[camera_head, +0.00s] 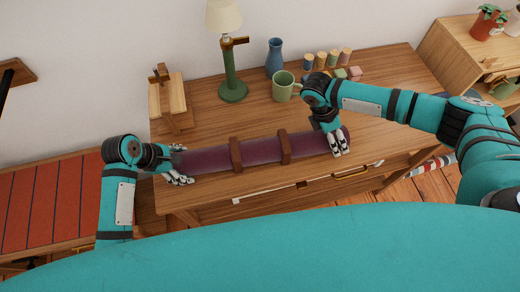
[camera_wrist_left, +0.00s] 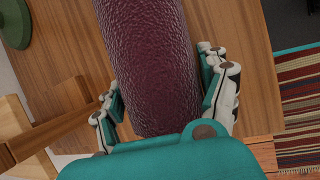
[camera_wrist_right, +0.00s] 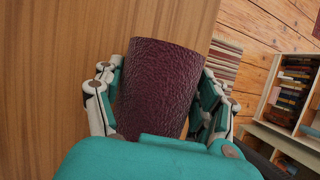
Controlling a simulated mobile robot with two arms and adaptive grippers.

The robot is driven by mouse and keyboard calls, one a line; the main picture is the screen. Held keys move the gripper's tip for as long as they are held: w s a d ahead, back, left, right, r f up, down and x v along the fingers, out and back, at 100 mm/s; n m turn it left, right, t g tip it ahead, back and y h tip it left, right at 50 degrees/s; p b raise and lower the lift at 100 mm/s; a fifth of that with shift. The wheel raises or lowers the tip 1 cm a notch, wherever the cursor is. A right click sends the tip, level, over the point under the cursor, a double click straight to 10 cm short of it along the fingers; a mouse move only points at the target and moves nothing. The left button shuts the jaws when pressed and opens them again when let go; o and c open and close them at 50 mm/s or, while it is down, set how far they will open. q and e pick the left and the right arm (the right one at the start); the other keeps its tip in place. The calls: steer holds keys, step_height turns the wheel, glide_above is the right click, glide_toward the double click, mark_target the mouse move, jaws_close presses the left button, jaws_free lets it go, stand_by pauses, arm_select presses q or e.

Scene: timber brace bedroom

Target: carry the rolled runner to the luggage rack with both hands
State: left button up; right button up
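The rolled runner (camera_head: 262,151) is a dark purple leathery roll with two brown bands (camera_head: 236,153). It lies along the front of the wooden desk (camera_head: 215,119), or just above it; I cannot tell which. My left gripper (camera_head: 181,176) is at its left end. In the left wrist view the fingers sit on both sides of the roll (camera_wrist_left: 155,60), close against it. My right gripper (camera_head: 338,146) is at its right end, coming down from above. In the right wrist view its fingers flank the roll (camera_wrist_right: 160,85) and look pressed to its sides. The luggage rack is probably the red-slatted bench (camera_head: 52,206) at left.
A green lamp (camera_head: 232,88), a blue vase (camera_head: 274,58), a green mug (camera_head: 284,86) and small coloured pots (camera_head: 321,59) stand at the back of the desk. A wooden stand (camera_head: 172,100) is at back left. A striped rug shows in the left wrist view (camera_wrist_left: 298,105).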

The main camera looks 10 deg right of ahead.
arm_select(q)
steer(key=c, duration=1.2)
arm_select(e)
steer(key=c, duration=1.2)
